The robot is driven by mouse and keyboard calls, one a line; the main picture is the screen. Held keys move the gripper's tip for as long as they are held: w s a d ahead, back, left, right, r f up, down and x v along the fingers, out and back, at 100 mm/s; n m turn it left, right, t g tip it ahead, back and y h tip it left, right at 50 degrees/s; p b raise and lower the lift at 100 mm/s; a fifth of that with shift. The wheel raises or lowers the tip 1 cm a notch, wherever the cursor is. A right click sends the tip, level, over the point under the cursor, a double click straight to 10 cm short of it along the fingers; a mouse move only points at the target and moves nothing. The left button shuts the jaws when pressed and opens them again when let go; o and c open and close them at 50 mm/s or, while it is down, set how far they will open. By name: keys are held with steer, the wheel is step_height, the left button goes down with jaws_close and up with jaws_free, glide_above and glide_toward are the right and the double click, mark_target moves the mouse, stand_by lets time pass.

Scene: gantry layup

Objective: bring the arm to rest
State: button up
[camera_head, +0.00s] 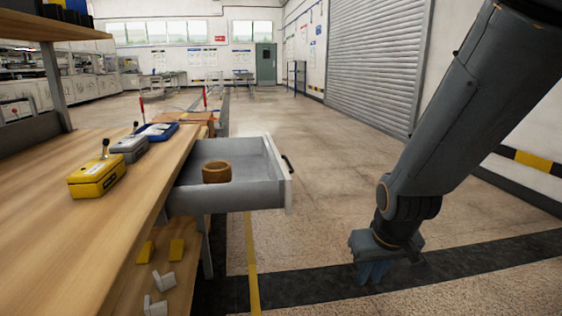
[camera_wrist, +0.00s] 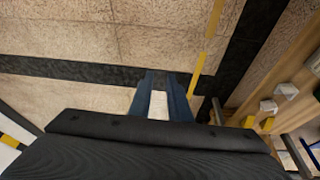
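My arm hangs down at the right of the head view. My gripper (camera_head: 372,274) points down over the floor, to the right of the open drawer and apart from it. In the wrist view my gripper (camera_wrist: 158,78) shows two blue-grey fingers with a gap between them. Pale floor shows through the gap and nothing is held. The fingertips blend with the dark floor stripe behind them.
A grey drawer (camera_head: 237,197) stands pulled out from the wooden bench (camera_head: 45,225), with a brown ring (camera_head: 217,172) inside. Yellow (camera_head: 97,178), grey (camera_head: 130,148) and blue (camera_head: 158,131) items sit on the bench. Small blocks (camera_head: 163,279) lie on its lower shelf. Open floor surrounds my gripper.

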steer(key=s+a+n+g, duration=0.4)
steer(key=s+a+n, duration=0.2)
steer(key=s+a, duration=1.4)
steer(key=w+d+r+m+p, duration=0.1)
steer(key=d+r+m+p, duration=0.2)
steer(key=d+r+p, duration=0.6)
steer(key=w+d+r+m+p, duration=0.1)
steer(key=d+r+m+p, duration=0.3)
steer(key=d+r+p, duration=0.6)
step_height(320, 180, up, 8)
steer(key=p, duration=0.9)
steer(key=shift+d+r, duration=0.25)
steer(key=shift+d, duration=0.05)
